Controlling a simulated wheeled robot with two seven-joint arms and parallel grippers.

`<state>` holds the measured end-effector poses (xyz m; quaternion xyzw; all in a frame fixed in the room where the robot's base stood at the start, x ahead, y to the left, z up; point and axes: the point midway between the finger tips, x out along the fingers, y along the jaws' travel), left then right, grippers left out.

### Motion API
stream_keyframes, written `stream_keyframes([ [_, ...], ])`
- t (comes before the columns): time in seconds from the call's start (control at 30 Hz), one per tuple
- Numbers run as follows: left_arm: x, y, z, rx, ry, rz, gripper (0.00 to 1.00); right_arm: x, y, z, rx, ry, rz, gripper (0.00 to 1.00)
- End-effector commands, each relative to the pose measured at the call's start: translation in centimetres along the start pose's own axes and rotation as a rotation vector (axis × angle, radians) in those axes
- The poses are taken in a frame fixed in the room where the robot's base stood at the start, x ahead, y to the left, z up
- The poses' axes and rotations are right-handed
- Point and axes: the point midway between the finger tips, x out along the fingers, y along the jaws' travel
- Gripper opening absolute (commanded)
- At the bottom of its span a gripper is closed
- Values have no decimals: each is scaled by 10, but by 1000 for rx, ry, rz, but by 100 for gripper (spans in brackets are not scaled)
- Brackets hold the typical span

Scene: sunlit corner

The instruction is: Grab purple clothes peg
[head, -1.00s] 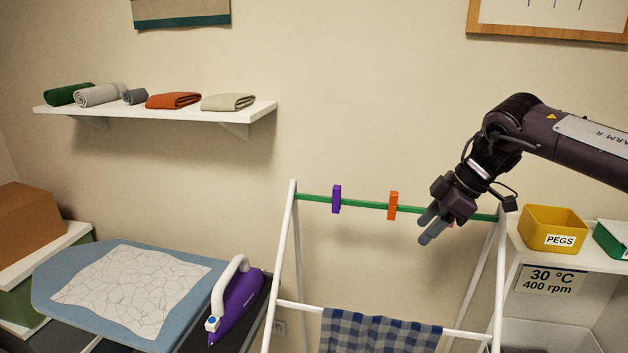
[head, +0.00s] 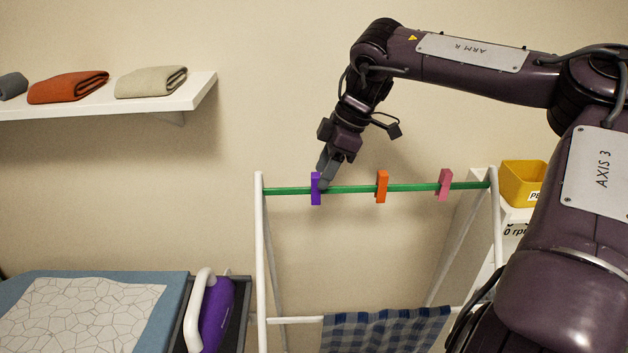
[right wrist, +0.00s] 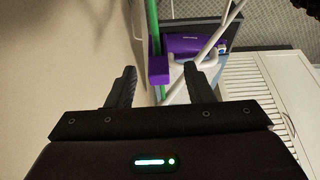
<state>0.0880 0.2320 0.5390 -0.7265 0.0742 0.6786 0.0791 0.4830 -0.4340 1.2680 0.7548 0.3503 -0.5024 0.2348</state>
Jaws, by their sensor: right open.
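The purple clothes peg (head: 316,189) is clipped upright on the green rail (head: 415,187) of the white drying rack, near its left end. My right gripper (head: 325,178) is right beside the peg in the head view, with its fingers pointing down at the rail. In the right wrist view the two fingers (right wrist: 158,86) are spread apart, and the purple peg (right wrist: 159,70) shows between and just beyond their tips. The gripper is open and holds nothing. Whether a finger touches the peg cannot be told. My left gripper is not in view.
An orange peg (head: 382,187) and a pink peg (head: 445,185) sit farther right on the rail. A checked cloth (head: 385,330) hangs below. A yellow pegs box (head: 522,183) stands at right.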

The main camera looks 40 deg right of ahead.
Motion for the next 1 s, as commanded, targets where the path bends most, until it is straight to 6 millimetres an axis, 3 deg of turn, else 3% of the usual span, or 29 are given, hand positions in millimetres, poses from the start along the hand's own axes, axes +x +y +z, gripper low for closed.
stream_keyframes([
  [0.17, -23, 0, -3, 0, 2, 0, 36, 21, -3, -7, 1, -3, -6, 47],
  [0.3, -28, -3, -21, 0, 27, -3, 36, 40, -2, -6, 0, -3, -4, 47],
  [0.43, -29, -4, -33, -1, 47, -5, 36, 46, -2, -6, 0, 0, -1, 47],
  [0.63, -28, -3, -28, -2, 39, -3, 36, 47, -2, -6, 0, 0, 0, 46],
  [1.0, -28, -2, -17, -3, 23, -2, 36, 46, -2, -6, 0, 0, 0, 0],
])
